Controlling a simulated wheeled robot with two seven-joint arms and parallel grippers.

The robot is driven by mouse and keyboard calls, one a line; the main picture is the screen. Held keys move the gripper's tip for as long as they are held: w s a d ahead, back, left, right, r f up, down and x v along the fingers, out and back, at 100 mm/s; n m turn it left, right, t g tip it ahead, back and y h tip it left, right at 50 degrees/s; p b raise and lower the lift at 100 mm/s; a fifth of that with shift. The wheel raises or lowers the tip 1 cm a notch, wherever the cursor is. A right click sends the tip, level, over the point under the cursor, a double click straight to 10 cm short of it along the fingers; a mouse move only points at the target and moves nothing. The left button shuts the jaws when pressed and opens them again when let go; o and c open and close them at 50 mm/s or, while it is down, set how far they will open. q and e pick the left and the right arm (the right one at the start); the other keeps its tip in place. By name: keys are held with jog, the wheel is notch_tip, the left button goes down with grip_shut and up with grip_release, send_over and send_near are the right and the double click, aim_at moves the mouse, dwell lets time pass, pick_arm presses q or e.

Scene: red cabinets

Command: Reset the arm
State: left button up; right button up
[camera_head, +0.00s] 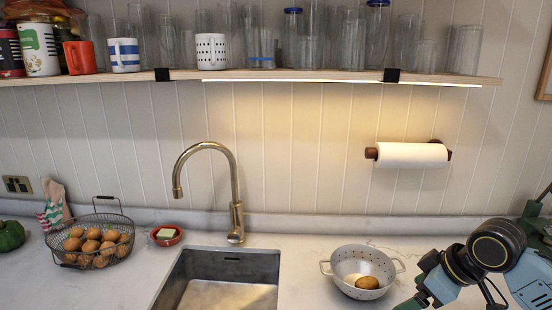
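My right arm (495,247) reaches in at the lower right corner, with black joints and grey-blue links. Its lower links run to the bottom edge beside the colander, where the view cuts them off. A small green piece shows at that edge; I cannot tell what it belongs to. No fingertips of the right gripper can be made out. My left arm and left gripper are not in view.
A white colander (337,263) holding a potato-like item (367,283) stands close to my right arm. The sink (262,266), faucet (237,215), wire basket (70,247) and red dish (166,242) are further left. A paper towel roll (412,155) hangs above; a shelf (300,75) holds glasses.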

jog(key=s+a+f+m, duration=0.1)
jog(key=s+a+f, duration=0.3)
jog(key=s+f, duration=0.25)
jog(key=s+a+f+m, duration=0.1)
jog(key=s+a+f, duration=0.3)
jog(key=s+f, duration=0.3)
jog(key=s+d+f+m+h, duration=0.2)
jog(key=s+m+h, duration=0.25)
jog(key=s, duration=0.95)
notch_tip(320, 180, down, 31)
jog(key=s+g+b, duration=0.2)
jog(key=b, duration=0.4)
pick_arm(q)
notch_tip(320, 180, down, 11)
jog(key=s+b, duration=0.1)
jog(key=b, duration=0.3)
jog(key=shift+b, duration=0.4)
pick_arm(e)
jog(key=s+d+f+g, duration=0.1)
jog(key=s+d+f, duration=0.2)
jog(key=s+f, duration=1.3)
notch_tip(320, 180, down, 3)
jog(key=shift+f+y, duration=0.1)
jog(key=shift+y, duration=0.25)
